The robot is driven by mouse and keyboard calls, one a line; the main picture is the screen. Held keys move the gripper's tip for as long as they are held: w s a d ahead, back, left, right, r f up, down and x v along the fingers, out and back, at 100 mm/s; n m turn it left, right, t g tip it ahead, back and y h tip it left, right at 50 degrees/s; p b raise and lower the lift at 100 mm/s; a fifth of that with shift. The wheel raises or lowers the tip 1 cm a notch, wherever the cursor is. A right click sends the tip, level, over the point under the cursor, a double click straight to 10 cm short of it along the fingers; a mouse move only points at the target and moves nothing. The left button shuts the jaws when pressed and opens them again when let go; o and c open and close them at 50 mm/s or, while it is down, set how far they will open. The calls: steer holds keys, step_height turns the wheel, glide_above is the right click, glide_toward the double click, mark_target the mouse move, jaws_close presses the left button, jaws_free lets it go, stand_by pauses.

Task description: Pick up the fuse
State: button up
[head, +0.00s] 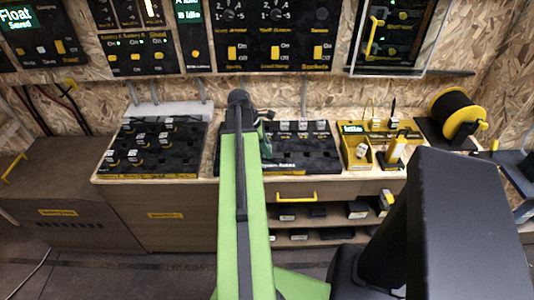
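Several small fuse-like blocks with white tops (138,143) stand in a black board (190,165) on the left of the bench. A second black board (310,158) behind and right of my arm has a row of similar blocks (302,127) along its back edge. I cannot tell which one is the fuse. My green arm reaches up the middle and covers part of the second board. A small dark green part (265,135) shows just right of the arm's far end; it may belong to my gripper. Its fingers and anything between them are hidden.
A yellow tray (352,150) with small parts stands right of the boards. A black reel with yellow rims (457,113) is farther right. Switch panels (270,35) hang on the chipboard wall. Below are a drawer with a yellow handle (297,196) and open shelves. Floor in front is clear.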

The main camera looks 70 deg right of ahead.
jaws_close()
steer(key=shift+r+p, duration=0.5)
step_height(320, 180, up, 4)
steer(key=p, duration=0.3)
steer(key=shift+f+p, duration=0.1)
steer(key=shift+p, duration=0.3)
steer(key=s+a+r+p, duration=0.1)
steer(key=s+r+p, duration=0.5)
steer(key=s, duration=0.5)
steer(key=shift+s+a, duration=0.3)
steer(key=shift+a, duration=0.1)
steer(key=shift+w+r, duration=0.1)
